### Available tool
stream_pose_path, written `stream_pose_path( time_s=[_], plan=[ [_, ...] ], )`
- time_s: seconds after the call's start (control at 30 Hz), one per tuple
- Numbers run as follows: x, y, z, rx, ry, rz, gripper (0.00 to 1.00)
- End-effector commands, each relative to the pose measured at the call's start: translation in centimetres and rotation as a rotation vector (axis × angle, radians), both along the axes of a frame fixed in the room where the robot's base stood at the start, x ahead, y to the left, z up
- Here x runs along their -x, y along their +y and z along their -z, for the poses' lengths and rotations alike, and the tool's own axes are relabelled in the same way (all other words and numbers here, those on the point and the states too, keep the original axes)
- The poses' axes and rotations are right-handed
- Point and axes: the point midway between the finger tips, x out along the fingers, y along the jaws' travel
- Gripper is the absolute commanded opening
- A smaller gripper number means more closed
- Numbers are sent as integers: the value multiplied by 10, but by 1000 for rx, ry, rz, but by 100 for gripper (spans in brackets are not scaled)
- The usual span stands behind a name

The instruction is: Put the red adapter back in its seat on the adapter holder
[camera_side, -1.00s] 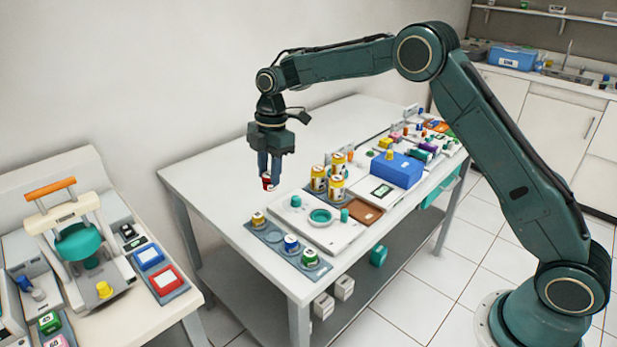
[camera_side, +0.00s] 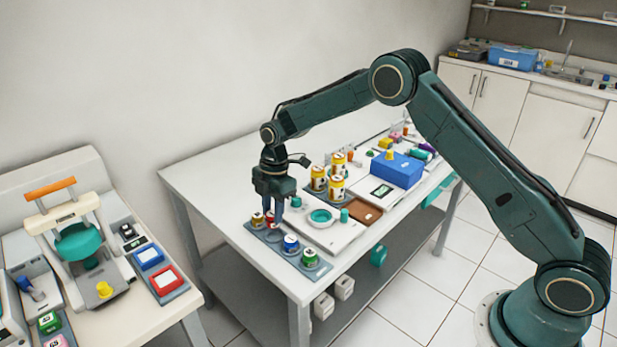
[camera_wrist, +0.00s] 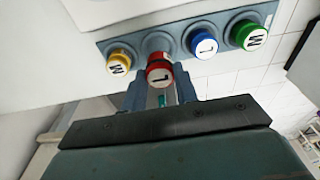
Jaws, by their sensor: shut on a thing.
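The red adapter (camera_wrist: 158,72) has a white lettered end and is held between the fingers of my gripper (camera_side: 274,212). In the side view only part of the red adapter (camera_side: 269,218) shows beside a finger. The grey adapter holder (camera_side: 273,237) lies near the table's front left edge. In the wrist view the adapter overlaps the empty grey seat (camera_wrist: 156,42) between the yellow adapter (camera_wrist: 119,62) and the blue adapter (camera_wrist: 203,41). The red adapter appears just above that seat; I cannot tell whether it touches.
The green adapter (camera_side: 310,258) sits at the holder's near end. A white device with a teal ring (camera_side: 321,216) lies right beside the holder. Several yellow-and-white jars (camera_side: 336,189) stand behind it. The table's left part (camera_side: 215,185) is clear.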

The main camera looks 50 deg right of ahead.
Motion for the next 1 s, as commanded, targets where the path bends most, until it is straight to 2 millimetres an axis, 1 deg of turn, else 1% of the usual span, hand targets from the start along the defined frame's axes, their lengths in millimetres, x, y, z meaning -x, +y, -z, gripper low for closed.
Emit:
stream_pose_path(
  time_s=[0.2,0.33,0.83,0.87,0.93,0.97,1.0],
  plan=[
    [1,0,25,0,3,0,3],
    [1,0,36,1,2,0,3],
    [0,0,42,0,0,0,3],
    [0,0,41,0,0,0,35],
    [0,0,41,0,0,0,49],
    [0,0,41,0,0,0,51],
    [0,0,41,0,0,0,51]
  ],
)
